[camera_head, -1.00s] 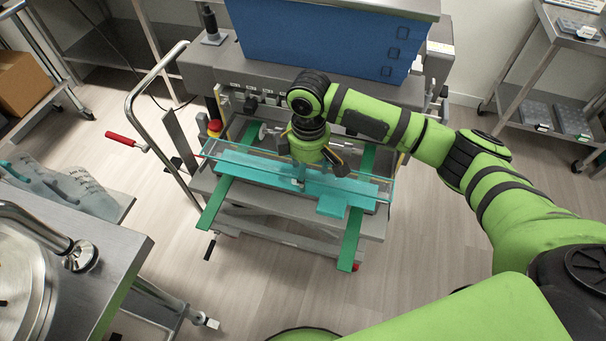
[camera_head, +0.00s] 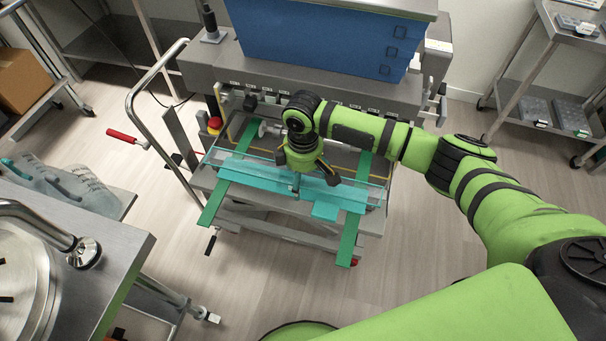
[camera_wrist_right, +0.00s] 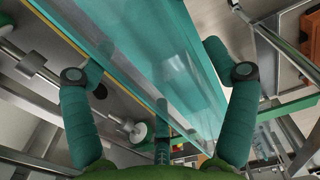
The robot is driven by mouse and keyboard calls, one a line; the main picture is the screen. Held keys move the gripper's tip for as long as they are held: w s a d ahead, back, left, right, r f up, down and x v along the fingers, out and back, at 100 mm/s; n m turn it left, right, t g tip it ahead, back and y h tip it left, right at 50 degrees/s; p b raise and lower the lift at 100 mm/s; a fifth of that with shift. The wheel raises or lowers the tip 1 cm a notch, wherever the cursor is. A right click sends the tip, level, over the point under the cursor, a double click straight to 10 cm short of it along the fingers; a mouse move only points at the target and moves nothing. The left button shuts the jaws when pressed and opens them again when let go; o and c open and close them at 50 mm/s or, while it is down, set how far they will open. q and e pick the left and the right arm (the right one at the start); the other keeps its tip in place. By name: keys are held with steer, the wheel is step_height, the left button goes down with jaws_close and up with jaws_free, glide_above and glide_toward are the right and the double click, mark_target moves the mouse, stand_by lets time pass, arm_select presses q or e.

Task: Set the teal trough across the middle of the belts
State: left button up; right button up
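The teal trough (camera_head: 236,169), long and see-through, lies across both green belts, the left belt (camera_head: 212,206) and the right belt (camera_head: 349,242). Its ends reach slightly past the belts. My right gripper (camera_head: 306,174) is over the trough's middle with its fingers spread apart. In the right wrist view the trough (camera_wrist_right: 150,55) runs diagonally between the open fingers of the gripper (camera_wrist_right: 160,75), with gaps on both sides. Whether the underside touches both belts evenly is hard to tell. My left gripper is not in view.
A machine with a blue hopper (camera_head: 320,40) stands behind the belts. A bent metal handrail (camera_head: 140,100) and a red-handled lever (camera_head: 127,139) are at left. A steel table (camera_head: 110,245) is at front left. The floor in front is open.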

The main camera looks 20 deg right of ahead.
steer(key=shift+r, duration=0.15)
step_height(320, 180, up, 12)
steer(key=b, duration=0.2)
stand_by(0.5)
